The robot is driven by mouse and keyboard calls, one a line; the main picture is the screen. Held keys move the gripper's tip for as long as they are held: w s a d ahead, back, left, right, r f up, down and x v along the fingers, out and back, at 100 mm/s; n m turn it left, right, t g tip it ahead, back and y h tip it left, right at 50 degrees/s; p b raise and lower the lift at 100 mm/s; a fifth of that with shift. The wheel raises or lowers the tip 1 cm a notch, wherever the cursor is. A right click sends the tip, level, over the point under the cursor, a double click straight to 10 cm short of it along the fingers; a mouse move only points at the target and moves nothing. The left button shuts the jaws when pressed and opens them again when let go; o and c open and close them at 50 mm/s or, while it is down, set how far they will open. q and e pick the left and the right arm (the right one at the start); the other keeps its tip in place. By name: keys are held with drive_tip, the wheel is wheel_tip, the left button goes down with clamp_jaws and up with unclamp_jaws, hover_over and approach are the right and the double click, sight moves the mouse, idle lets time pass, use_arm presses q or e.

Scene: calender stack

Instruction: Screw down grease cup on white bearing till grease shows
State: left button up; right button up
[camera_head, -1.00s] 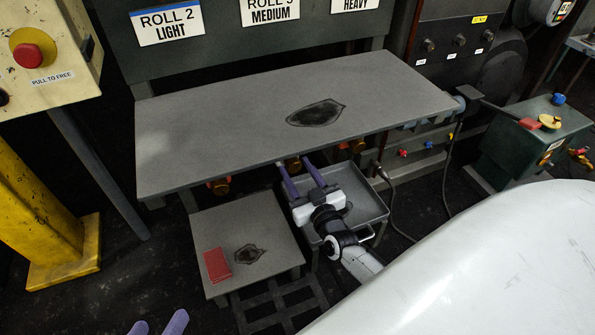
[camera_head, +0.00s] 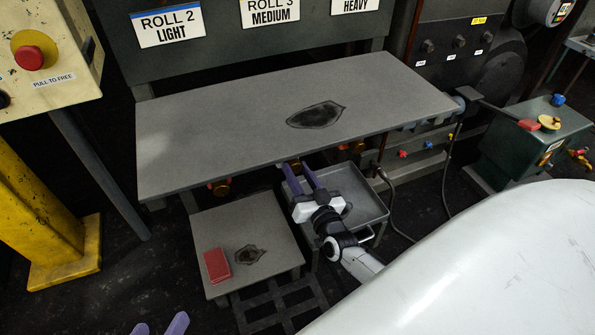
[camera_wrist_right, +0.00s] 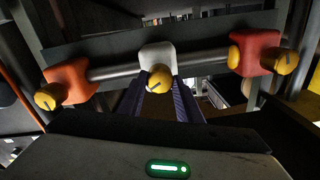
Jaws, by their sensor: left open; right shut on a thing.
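The white bearing (camera_wrist_right: 157,56) sits in the middle of a metal shaft in the right wrist view. Its yellow grease cup (camera_wrist_right: 160,80) has a dark line across its face; no grease can be made out. My right gripper (camera_wrist_right: 160,92) is shut on this cup, its purple fingers on either side. In the head view my right gripper (camera_head: 294,166) reaches under the front edge of the large table, where the bearing is hidden. My left gripper (camera_head: 160,327) is open and empty at the bottom edge, with only its fingertips showing.
An orange bearing (camera_wrist_right: 70,82) and a red bearing (camera_wrist_right: 259,52), each with a yellow cup, flank the white one. The grey table (camera_head: 200,130) overhangs the right gripper. A metal tray (camera_head: 372,190) lies below it. A red block (camera_head: 216,265) rests on a low stand (camera_head: 205,222).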

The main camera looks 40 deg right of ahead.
drive_tip(key=shift+m, duration=1.6)
drive_tip(key=shift+s+f, duration=0.1)
drive_tip(key=o, duration=1)
drive_tip(key=shift+o, duration=0.2)
